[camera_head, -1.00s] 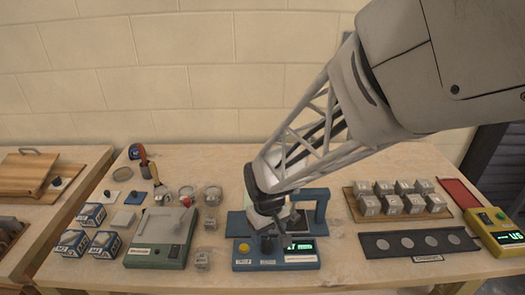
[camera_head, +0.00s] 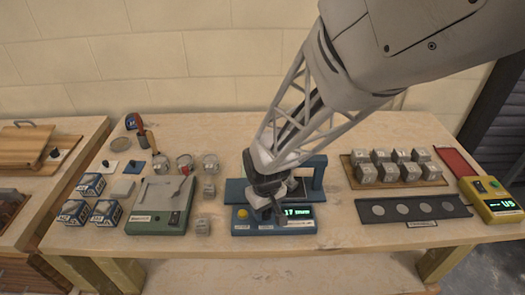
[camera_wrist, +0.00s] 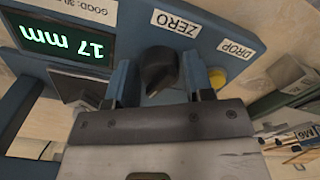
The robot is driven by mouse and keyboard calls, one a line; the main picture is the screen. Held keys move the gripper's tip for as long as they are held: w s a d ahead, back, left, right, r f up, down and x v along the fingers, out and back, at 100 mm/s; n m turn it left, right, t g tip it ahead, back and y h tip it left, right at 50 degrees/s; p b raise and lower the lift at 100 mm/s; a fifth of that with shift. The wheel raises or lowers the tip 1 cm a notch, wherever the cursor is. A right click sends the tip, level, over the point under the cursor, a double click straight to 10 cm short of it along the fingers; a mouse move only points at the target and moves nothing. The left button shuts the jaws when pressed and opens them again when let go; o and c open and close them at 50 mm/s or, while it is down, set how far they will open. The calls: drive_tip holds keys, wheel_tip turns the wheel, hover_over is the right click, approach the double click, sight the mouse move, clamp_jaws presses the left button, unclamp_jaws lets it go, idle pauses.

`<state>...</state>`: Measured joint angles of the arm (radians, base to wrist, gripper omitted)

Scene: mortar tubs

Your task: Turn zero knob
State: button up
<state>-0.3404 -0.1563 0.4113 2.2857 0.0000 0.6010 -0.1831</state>
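The zero knob (camera_wrist: 158,70) is black, on the blue face of a tester beside a ZERO label in the wrist view. My gripper (camera_wrist: 160,84) has its two blue-grey fingers on either side of the knob, with a visible gap on each side. The fingers look apart from it. In the head view, my gripper (camera_head: 268,212) is over the front panel of the blue tester (camera_head: 240,225) and hides the knob. The tester's green display (camera_wrist: 65,45) reads 17 mm.
A yellow button (camera_wrist: 217,77) sits by the DROP label. A green scale (camera_head: 155,222) stands left of the tester. A dark strip with pale discs (camera_head: 372,211), a board of grey cubes (camera_head: 351,172) and a yellow device (camera_head: 490,205) are to the right.

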drive_tip(key=c, duration=0.5)
drive_tip(key=shift+c, duration=0.2)
drive_tip(key=shift+m, duration=0.5)
drive_tip(key=m, duration=0.7)
drive_tip(key=shift+m, duration=0.3)
drive_tip(key=o, duration=0.9)
